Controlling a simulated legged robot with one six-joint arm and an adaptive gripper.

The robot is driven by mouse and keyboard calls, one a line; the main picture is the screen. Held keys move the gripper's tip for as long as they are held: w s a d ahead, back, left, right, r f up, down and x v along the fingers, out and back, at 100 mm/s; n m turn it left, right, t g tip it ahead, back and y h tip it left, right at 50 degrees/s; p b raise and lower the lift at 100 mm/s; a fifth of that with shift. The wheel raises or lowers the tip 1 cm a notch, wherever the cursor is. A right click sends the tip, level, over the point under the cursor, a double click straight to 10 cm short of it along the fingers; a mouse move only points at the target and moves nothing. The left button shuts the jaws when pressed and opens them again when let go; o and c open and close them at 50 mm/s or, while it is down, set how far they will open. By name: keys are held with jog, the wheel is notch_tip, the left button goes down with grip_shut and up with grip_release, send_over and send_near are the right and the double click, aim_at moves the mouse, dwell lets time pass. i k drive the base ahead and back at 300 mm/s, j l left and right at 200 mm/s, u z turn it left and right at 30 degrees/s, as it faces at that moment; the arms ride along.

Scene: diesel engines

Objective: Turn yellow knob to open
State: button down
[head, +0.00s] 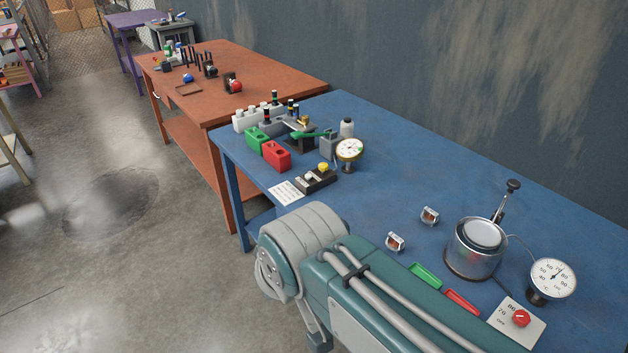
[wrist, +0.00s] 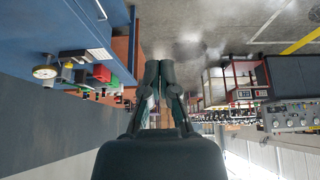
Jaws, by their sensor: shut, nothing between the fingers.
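A small yellow knob (head: 323,167) sits on top of a low dark block (head: 316,182) on the blue table (head: 390,180). A pale knob is beside it on the same block. A round white dial gauge (head: 350,150) stands just behind it. My gripper (wrist: 160,66) is in the wrist view, with its two dark fingers together and nothing between them. It points away over the floor, apart from the table. The wrist view is upside down; the gauge (wrist: 45,72) shows at its left, but I cannot make out the yellow knob there. The head view shows my arm but not the gripper.
Green (head: 257,138) and red (head: 276,155) blocks and a green-handled valve (head: 308,134) crowd near the knob. A metal pot (head: 474,248), a second gauge (head: 552,279) and a red knob (head: 521,318) stand at the right. The table's middle is mostly clear.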

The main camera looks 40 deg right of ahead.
aim_at(323, 167)
jog(key=i+j+z, duration=0.2)
jog(key=i+z, duration=0.15)
jog(key=i, duration=0.15)
jog(key=i+j+z, duration=0.35)
jog(key=i, duration=0.1)
